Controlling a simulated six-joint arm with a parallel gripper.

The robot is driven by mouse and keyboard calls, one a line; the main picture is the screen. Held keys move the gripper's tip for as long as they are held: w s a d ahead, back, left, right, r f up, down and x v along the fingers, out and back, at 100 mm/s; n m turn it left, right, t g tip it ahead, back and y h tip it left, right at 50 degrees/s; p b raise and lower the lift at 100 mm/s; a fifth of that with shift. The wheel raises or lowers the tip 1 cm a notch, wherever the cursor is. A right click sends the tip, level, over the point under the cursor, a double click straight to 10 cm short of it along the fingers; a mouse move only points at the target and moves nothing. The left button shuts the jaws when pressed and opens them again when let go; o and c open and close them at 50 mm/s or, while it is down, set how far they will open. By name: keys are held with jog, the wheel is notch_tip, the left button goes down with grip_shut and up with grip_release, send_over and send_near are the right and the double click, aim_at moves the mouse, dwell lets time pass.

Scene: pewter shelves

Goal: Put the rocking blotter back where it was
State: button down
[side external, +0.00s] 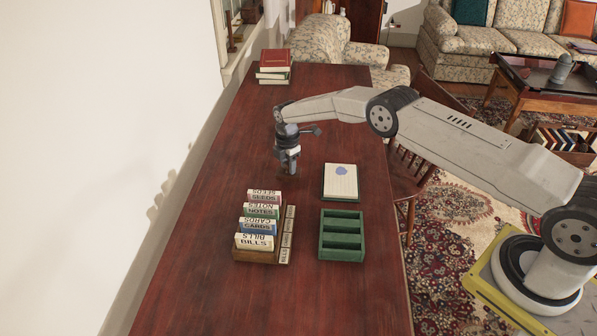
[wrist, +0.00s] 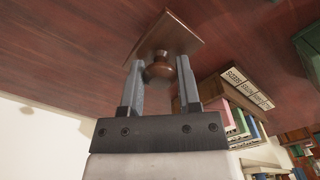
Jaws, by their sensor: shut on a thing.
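In the wrist view, the two grey fingers of my gripper (wrist: 160,68) are shut on the round brown knob of the rocking blotter (wrist: 168,34). Its flat wooden body lies just past the fingertips, over or on the dark red desk; I cannot tell whether it touches. In the side external view my gripper (side external: 289,170) points down above the desk, behind the card box. The blotter is barely distinguishable there against the dark wood. A notepad (side external: 341,190) with a blue blot on its page lies to the right of my gripper.
A wooden card box (side external: 262,257) with labelled dividers stands in front of my gripper. A green compartment tray (side external: 342,253) is to its right. Red and pale books (side external: 274,66) are stacked at the far end. The desk's left and near parts are clear.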

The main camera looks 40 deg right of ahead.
jog(key=shift+f, duration=1.05)
jog(key=shift+f, duration=0.1)
jog(key=shift+c, duration=1.6)
grip_release()
jog(key=shift+r, duration=6.1)
